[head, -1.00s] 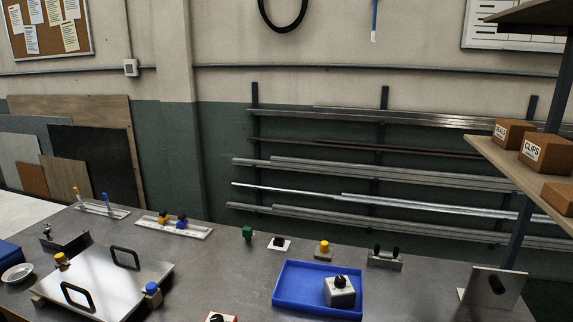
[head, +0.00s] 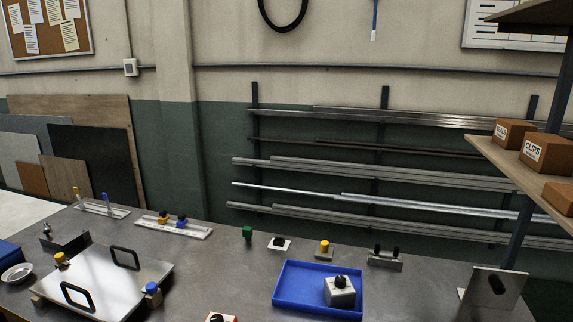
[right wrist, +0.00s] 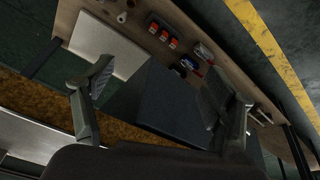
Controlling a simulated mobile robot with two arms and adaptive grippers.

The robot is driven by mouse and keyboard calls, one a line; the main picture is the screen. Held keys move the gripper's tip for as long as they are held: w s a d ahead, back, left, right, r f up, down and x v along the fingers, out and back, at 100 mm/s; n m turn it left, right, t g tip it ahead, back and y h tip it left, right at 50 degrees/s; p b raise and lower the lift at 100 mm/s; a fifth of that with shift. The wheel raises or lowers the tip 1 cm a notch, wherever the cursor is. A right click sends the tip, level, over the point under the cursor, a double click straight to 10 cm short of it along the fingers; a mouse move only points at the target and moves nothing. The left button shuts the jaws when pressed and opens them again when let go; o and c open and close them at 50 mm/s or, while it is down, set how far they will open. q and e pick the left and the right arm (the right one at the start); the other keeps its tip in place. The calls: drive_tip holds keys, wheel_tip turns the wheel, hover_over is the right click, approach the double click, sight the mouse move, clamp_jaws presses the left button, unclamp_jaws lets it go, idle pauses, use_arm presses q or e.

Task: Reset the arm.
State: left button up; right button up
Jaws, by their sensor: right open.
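My right gripper (right wrist: 165,92) shows in the right wrist view. Its two dark fingers stand wide apart with nothing between them. Beyond the fingers are a dark box-like block (right wrist: 170,98) and a brownish bench or shelf surface with small objects. Whether the fingers touch any of these I cannot tell. Neither gripper shows in the head view, and my left gripper is in no frame.
Metal bars (head: 400,185) hang on the wall rack behind.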

wheel_tip(320, 180, down, 27)
drive_tip(key=s+g, duration=0.1)
drive_tip(key=s, duration=0.1)
drive_tip(key=s+d+f+g, duration=0.1)
drive_tip(key=s+d+f, duration=0.1)
drive_tip(key=s+f, duration=1.3)
drive_tip(key=shift+s+d+g, duration=0.3)
drive_tip(key=shift+s, duration=0.35)
